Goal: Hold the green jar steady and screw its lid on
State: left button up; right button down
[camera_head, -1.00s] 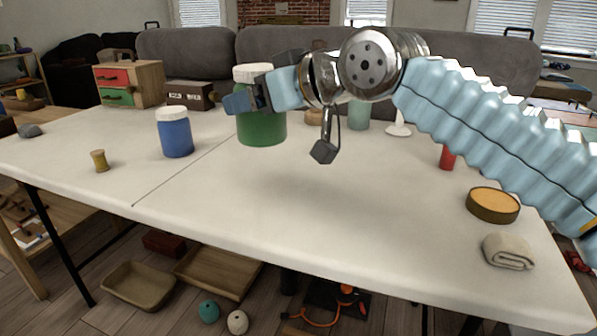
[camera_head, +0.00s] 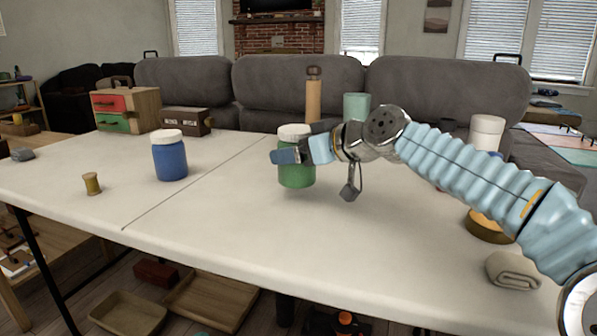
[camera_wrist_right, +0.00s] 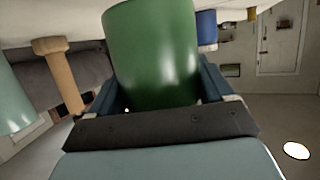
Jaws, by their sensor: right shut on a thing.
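The green jar (camera_head: 297,172) stands upright near the middle of the table, with a white lid (camera_head: 294,132) on its top. I cannot tell how tightly the lid sits, or whether the jar's base touches the table. My right gripper (camera_head: 296,152) reaches in from the right and is shut around the jar's upper side, below the lid. In the right wrist view the green jar (camera_wrist_right: 155,55) fills the space between both fingers of my right gripper (camera_wrist_right: 158,85); the lid is not seen there. My left gripper is in neither view.
A blue jar (camera_head: 170,160) with a white lid and a small spool (camera_head: 92,184) stand to the left. A wooden mill (camera_head: 313,98) and a teal cup (camera_head: 356,106) are behind. An orange-topped tin (camera_head: 484,228) and rolled cloth (camera_head: 512,270) lie right. The front table is clear.

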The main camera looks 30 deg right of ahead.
aim_at(299, 166)
jog(key=shift+w+d+f+b, duration=0.15)
jog(key=shift+f+b, duration=0.1)
jog(key=shift+f, duration=0.65)
jog(key=shift+d+f+b, duration=0.1)
jog(key=shift+f+b, duration=0.15)
jog(key=shift+f, duration=0.65)
jog(key=shift+f, duration=0.1)
grip_release()
jog(key=p+v, duration=0.1)
jog(key=v, duration=1.1)
